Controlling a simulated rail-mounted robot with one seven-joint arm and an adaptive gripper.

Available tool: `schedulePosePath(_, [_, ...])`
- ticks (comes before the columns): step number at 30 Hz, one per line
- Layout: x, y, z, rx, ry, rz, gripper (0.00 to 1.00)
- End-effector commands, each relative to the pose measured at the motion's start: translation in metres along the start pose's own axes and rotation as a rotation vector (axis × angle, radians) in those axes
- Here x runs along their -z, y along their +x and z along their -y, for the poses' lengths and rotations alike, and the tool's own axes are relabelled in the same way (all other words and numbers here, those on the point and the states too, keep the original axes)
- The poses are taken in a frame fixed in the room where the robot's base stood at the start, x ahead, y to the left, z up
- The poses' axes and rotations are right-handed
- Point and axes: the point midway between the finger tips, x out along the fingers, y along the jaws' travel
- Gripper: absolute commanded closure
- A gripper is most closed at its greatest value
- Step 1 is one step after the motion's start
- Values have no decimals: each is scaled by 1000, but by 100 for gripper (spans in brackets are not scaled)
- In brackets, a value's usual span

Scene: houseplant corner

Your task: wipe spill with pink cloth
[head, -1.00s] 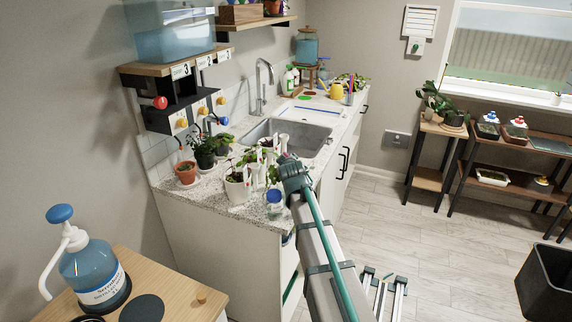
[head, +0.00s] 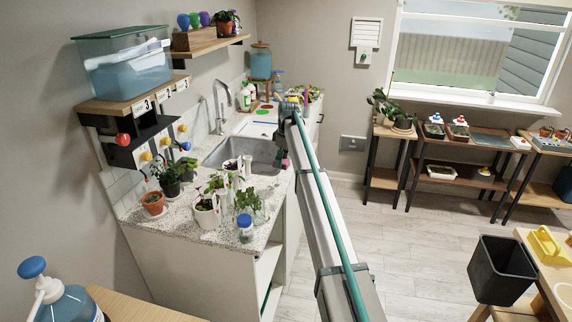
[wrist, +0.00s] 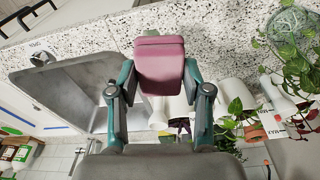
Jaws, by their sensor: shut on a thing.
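The pink cloth (wrist: 159,62) is a folded pad between the two teal fingers of my gripper (wrist: 159,80) in the wrist view. My gripper is shut on it. In the head view my gripper (head: 281,152) is beside the sink's right front, with a small dark pink patch at its end. The wrist view shows the cloth in front of the speckled counter (wrist: 90,42), near the sink's edge; I cannot tell whether it touches anything. I cannot make out a spill in either view.
The steel sink (head: 240,152) is beside my gripper. Potted plants (head: 206,211) and a blue-capped jar (head: 245,228) crowd the counter's near end. A tap (head: 217,108) stands behind the sink. A black bin (head: 502,270) and open floor lie to the right.

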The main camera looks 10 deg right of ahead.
Motion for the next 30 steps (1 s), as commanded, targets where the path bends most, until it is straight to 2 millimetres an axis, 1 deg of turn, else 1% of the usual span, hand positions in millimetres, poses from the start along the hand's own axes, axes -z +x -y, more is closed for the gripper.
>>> schedulePosePath(5, [0,9,1,6,-7,6,84])
schedulePosePath(15, [-5,40,1,4,-5,5,84])
schedulePosePath(18, [-6,46,0,3,-5,5,84])
schedulePosePath(30, [-6,47,1,3,-5,5,84])
